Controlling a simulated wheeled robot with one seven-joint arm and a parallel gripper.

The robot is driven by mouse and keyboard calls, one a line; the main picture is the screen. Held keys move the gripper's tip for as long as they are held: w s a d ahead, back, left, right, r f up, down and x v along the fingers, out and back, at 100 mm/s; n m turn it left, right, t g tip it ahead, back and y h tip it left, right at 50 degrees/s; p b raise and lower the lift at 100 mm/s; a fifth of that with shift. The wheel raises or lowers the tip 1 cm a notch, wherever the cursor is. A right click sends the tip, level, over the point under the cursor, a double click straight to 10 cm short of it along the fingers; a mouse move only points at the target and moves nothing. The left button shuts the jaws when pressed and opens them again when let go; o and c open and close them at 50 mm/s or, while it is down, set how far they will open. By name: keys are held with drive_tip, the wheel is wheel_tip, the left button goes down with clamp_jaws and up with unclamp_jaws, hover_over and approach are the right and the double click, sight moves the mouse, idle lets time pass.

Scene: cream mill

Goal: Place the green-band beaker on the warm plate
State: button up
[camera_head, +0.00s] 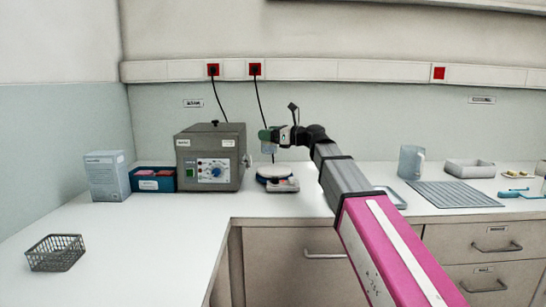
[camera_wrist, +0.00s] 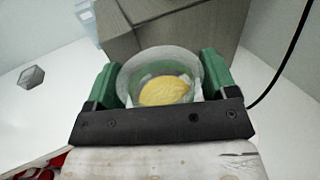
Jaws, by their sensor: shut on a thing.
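My gripper (camera_head: 268,136) is above the back part of the counter, with green fingers. In the wrist view it (camera_wrist: 160,82) is shut on a clear beaker (camera_wrist: 160,62), one finger on each side. A green band shows inside the rim, and yellow stuff lies in the bottom. In the head view the beaker (camera_head: 268,148) hangs below the fingers, apart from the counter. The warm plate (camera_head: 285,186), a low white device with a round dark-edged top, stands on the counter below the beaker. A gap shows between them.
A grey control box (camera_head: 210,158) stands just left of the plate, with a blue bin (camera_head: 153,180) and a carton (camera_head: 106,176) beyond. A wire basket (camera_head: 55,253) is front left. A black cord hangs behind.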

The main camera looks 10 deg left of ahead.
drive_tip(key=shift+w+f, duration=2.05)
drive_tip(key=shift+f, duration=0.2)
drive_tip(key=shift+w+f, duration=2.05)
drive_tip(key=shift+f, duration=0.2)
drive_tip(key=o, duration=0.9)
drive_tip(key=shift+f, duration=0.1)
drive_tip(key=shift+d, duration=0.25)
drive_tip(key=s+d, duration=0.2)
drive_tip(key=d, duration=0.9)
drive_tip(key=shift+d, duration=0.2)
drive_tip(key=shift+w, duration=0.1)
